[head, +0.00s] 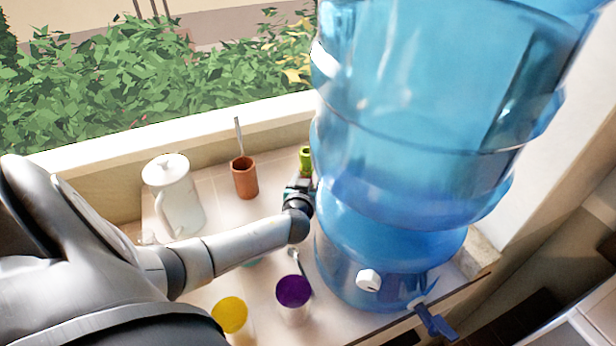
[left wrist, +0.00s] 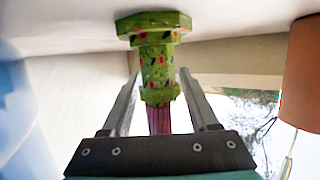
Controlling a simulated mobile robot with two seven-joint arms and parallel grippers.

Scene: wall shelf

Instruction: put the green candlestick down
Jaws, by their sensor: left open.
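The green candlestick (head: 305,160) shows in the head view just beyond my left gripper (head: 301,186), beside the blue water dispenser, which may hide part of it. In the left wrist view the picture is upside down. There the speckled green candlestick (left wrist: 159,68) has its wide base against the pale shelf surface at the top, and it looks upright on it. A reddish-purple part shows at its other end. My left gripper (left wrist: 158,82) is open, with one finger on each side of the stem and visible gaps. My right gripper is in neither view.
The large blue water dispenser (head: 400,130) stands close on the right. A terracotta cup (head: 245,178) and a white lidded jug (head: 172,198) stand left of the gripper. Cups with purple (head: 293,291) and yellow (head: 229,315) tops stand nearer the front.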

